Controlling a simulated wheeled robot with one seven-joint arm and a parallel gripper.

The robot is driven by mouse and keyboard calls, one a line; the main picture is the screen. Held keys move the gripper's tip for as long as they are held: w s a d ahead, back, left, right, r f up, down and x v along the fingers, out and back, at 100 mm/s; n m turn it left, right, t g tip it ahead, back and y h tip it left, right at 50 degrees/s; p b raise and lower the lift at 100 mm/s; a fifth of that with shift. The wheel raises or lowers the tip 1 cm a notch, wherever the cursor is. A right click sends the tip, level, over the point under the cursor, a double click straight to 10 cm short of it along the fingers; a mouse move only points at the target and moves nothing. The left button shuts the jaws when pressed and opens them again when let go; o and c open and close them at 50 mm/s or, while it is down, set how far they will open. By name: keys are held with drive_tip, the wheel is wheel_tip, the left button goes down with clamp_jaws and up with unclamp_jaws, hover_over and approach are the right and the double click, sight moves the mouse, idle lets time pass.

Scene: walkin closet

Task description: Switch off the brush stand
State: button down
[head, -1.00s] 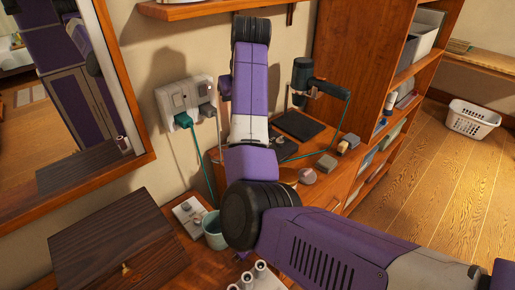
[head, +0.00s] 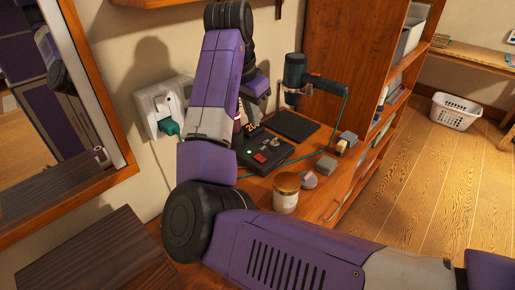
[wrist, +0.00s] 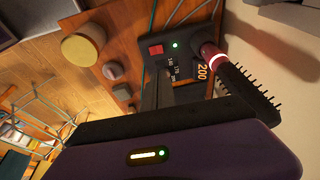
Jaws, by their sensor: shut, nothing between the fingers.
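The brush stand (head: 268,146) is a black box on the wooden counter, with a red switch (head: 260,158) and a lit green light. The wrist view shows the stand (wrist: 205,28) closer, with its red switch (wrist: 156,50), green light and orange "200" marking. A hot brush (wrist: 235,75) with a maroon handle and dark bristles is at the stand. My gripper (wrist: 165,75) appears shut and empty, its dark fingers over the stand, below the switch in the wrist picture. I cannot tell if they touch it. In the head view my arm partly hides the gripper and brush.
A hair dryer (head: 295,72) with a teal cord stands behind. A wood-lidded jar (head: 286,194) and small blocks (head: 347,141) are on the counter's right side. A wall outlet (head: 164,108) holds a teal plug. A mirror (head: 75,110) is at the left and a shelf (head: 376,80) at the right.

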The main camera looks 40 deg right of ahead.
drive_tip(key=shift+f, duration=0.1)
drive_tip(key=p, duration=0.2)
approach(260, 155)
drive_tip(key=x, duration=0.5)
drive_tip(key=shift+d+f, duration=0.2)
drive_tip(key=shift+w+f, duration=0.1)
drive_tip(key=shift+f, duration=0.45)
